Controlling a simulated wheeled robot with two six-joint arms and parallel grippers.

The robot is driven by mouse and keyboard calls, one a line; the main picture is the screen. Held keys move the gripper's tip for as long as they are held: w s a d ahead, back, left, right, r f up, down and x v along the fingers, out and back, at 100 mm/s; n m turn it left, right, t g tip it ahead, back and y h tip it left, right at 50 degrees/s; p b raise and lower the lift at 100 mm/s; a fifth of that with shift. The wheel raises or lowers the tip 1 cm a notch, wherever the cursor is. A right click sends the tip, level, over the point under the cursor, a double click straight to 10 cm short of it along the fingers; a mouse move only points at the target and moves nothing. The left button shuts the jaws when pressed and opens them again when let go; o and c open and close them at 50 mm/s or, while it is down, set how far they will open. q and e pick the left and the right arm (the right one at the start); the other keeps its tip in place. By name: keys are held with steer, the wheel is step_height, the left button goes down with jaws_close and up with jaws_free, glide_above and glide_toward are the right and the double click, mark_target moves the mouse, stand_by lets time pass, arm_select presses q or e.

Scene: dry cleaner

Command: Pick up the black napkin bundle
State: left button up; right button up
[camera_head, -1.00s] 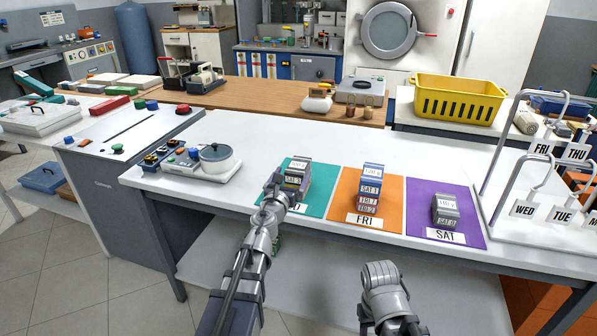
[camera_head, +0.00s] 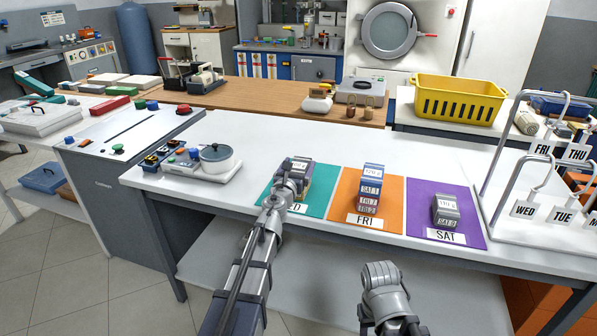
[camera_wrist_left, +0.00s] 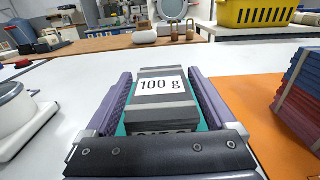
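A grey-and-black striped bundle with a white "100 g" label (camera_wrist_left: 162,98) sits on the teal mat (camera_head: 318,205); I take it for the black napkin bundle. It also shows in the head view (camera_head: 304,165), partly hidden by my gripper. My left gripper (camera_head: 288,181) is at this stack. In the left wrist view its two purple fingers (camera_wrist_left: 162,104) stand on either side of the bundle, with thin strips of teal showing between them and it. The gripper looks open around the bundle. Of my right arm only a grey link shows; its fingers are not visible.
A stack of blue and dark red bundles (camera_head: 371,188) stands on the orange FRI mat (camera_head: 346,206), close to the right. A grey bundle stack (camera_head: 446,210) is on the purple SAT mat (camera_head: 420,212). A pot (camera_head: 217,160) on a white base is to the left. A tag rack stands right.

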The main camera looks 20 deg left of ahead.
mark_target(299, 165)
arm_select(q)
steer(key=c, duration=1.1)
step_height(299, 165, up, 10)
steer(key=p, duration=1)
